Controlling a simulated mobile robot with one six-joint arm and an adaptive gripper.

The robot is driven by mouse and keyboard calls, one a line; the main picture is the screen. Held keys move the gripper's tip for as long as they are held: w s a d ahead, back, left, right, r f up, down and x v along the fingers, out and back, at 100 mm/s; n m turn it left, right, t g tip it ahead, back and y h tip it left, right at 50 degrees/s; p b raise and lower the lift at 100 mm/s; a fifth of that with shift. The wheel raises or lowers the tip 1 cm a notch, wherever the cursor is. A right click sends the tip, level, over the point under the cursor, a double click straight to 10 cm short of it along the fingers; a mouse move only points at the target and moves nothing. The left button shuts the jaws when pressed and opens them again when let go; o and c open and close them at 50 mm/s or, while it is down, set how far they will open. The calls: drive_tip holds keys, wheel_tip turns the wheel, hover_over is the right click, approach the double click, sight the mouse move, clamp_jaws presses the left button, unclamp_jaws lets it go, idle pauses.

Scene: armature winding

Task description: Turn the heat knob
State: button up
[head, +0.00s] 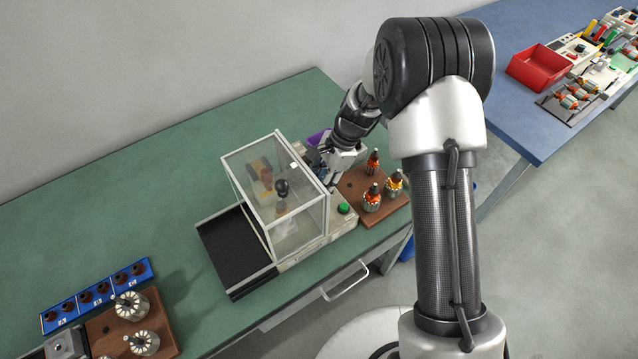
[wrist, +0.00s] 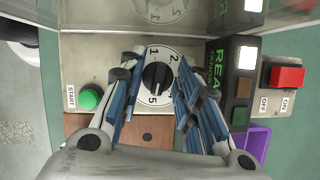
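The black heat knob (wrist: 157,77) sits on a white numbered dial on the beige control panel in the wrist view. Digits 1, 2 and 5 show; others are covered. My gripper (wrist: 155,82) is open, with one blue-padded finger on each side of the knob. I see gaps between the fingertips and the knob. In the head view my gripper (head: 335,172) is down at the right side of the machine with the clear case (head: 275,185); the knob is hidden there.
A wooden board (head: 392,214) with several armatures stands right of the machine. A purple bin (wrist: 254,141) is close by. The green table's back left is clear.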

clamp_jaws()
idle(0.3)
drive_tip(key=shift+s+n, duration=0.1)
drive_tip(key=shift+n, duration=0.3)
drive_tip(key=n+g+p, duration=0.1)
drive_tip(key=n, duration=0.1)
drive_tip(key=n+h+p, duration=0.1)
drive_tip(key=n, duration=0.1)
drive_tip(key=shift+n+g, duration=0.3)
drive_tip(key=shift+g, duration=0.1)
drive_tip(key=n+h, duration=0.1)
drive_tip(key=n, duration=0.1)
drive_tip(key=n+p, duration=0.1)
drive_tip(key=n, duration=0.1)
drive_tip(key=shift+f+g+h, duration=0.15)
drive_tip(key=shift+g+h, duration=0.25)
drive_tip(key=shift+s+n, duration=0.1)
drive_tip(key=shift+n, duration=0.2)
unclamp_jaws()
